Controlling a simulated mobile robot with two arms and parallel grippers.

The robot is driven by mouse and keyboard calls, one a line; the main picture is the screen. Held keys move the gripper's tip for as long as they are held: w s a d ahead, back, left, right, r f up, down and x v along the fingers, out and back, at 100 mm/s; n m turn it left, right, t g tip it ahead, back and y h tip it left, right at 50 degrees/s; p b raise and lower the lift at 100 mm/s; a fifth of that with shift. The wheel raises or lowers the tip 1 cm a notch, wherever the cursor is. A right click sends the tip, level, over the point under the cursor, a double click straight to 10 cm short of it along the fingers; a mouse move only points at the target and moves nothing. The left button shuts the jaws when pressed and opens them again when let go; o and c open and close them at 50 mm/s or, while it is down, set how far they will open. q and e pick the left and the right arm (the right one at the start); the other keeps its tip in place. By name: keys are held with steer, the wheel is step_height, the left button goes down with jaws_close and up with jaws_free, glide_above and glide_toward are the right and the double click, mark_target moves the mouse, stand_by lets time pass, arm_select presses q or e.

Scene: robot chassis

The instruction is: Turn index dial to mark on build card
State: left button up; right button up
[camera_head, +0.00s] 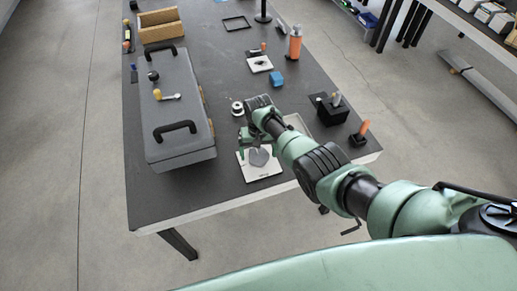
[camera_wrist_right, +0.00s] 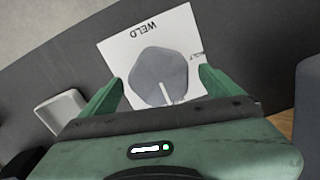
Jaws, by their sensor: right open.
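The index dial (camera_head: 259,157) is a grey, many-sided knob on a white plate (camera_head: 246,173) near the table's front edge. In the right wrist view the dial (camera_wrist_right: 158,70) has a white pointer line on its lower part. Its plate (camera_wrist_right: 120,50) reads WELD at the top and a partly hidden word, apparently BOLT, at the right. My right gripper (camera_wrist_right: 162,90) is open, with one green finger on each side of the dial; contact cannot be told. In the head view the right gripper (camera_head: 258,150) is over the plate. I cannot identify the build card. My left gripper is out of view.
A large grey toolbox (camera_head: 172,100) stands left of the plate. A black block (camera_head: 331,110) and an orange-handled tool (camera_head: 363,129) are at the right. A pale tray (camera_head: 297,122) lies partly behind my arm.

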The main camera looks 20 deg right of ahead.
mark_target(258, 154)
step_height(258, 154, up, 8)
steer(key=shift+f+p, duration=0.25)
steer(key=shift+p, duration=0.2)
